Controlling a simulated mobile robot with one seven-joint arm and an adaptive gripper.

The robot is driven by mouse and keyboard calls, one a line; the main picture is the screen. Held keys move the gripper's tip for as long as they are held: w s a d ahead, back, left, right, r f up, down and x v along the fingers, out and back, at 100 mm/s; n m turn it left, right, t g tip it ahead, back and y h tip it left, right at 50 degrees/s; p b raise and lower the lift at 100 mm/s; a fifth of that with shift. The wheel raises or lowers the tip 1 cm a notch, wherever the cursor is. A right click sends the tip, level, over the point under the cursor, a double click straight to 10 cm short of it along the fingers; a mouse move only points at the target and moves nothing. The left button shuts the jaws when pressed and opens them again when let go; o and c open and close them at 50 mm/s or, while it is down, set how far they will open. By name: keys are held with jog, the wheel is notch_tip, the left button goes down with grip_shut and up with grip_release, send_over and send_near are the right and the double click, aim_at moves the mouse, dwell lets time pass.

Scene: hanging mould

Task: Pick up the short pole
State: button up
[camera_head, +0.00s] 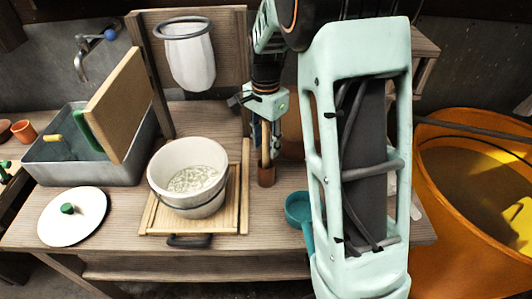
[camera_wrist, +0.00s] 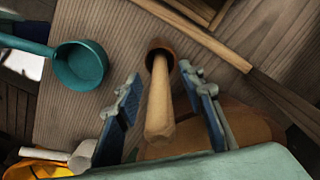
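The short pole (camera_wrist: 160,105) is a pale wooden stick with a wider brown end (camera_wrist: 161,47), seen in the wrist view between my fingers. In the head view its brown end (camera_head: 267,175) is low, by the worktop, and the stick (camera_head: 265,142) rises steeply towards my gripper. My gripper (camera_wrist: 159,78) is open, with one blue-padded finger on each side of the pole and visible gaps to it. In the head view my gripper (camera_head: 265,124) points down over the pole, and its fingers are small and partly hidden.
A white tub (camera_head: 187,163) stands on a slatted wooden frame (camera_head: 160,221) to the left. A teal pan (camera_wrist: 80,64) lies close to the right in the head view. A white bag (camera_head: 191,64) hangs behind. A metal sink (camera_head: 60,170), white lid (camera_head: 72,225) and orange barrel (camera_head: 440,250) stand farther off.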

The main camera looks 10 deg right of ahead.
jog(key=shift+f, duration=0.2)
grip_shut()
dwell(0.3)
